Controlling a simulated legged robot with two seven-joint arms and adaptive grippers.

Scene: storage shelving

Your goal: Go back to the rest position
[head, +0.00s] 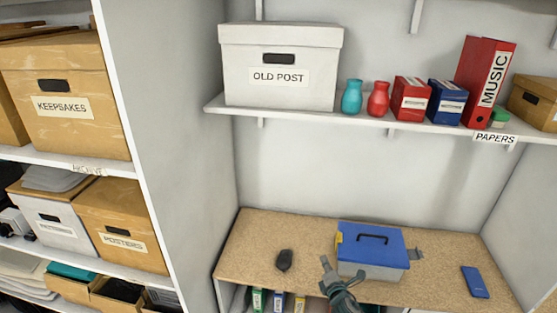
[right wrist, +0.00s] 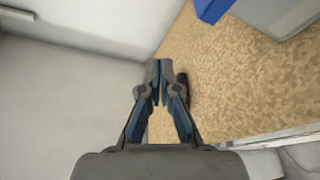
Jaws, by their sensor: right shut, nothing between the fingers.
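My right gripper (head: 326,266) is in the lower middle of the head view, in front of the toolbox's left side. Its fingers are shut with nothing between them. In the right wrist view the fingertips of my right gripper (right wrist: 159,68) meet, with the cork-coloured worktop behind them. My left gripper is not in view.
A toolbox (head: 372,256) with a blue lid stands on the worktop (head: 440,290). A small black object (head: 284,260) lies left of it and a blue flat object (head: 475,282) right. The shelf above holds a white box (head: 280,66), vases and binders.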

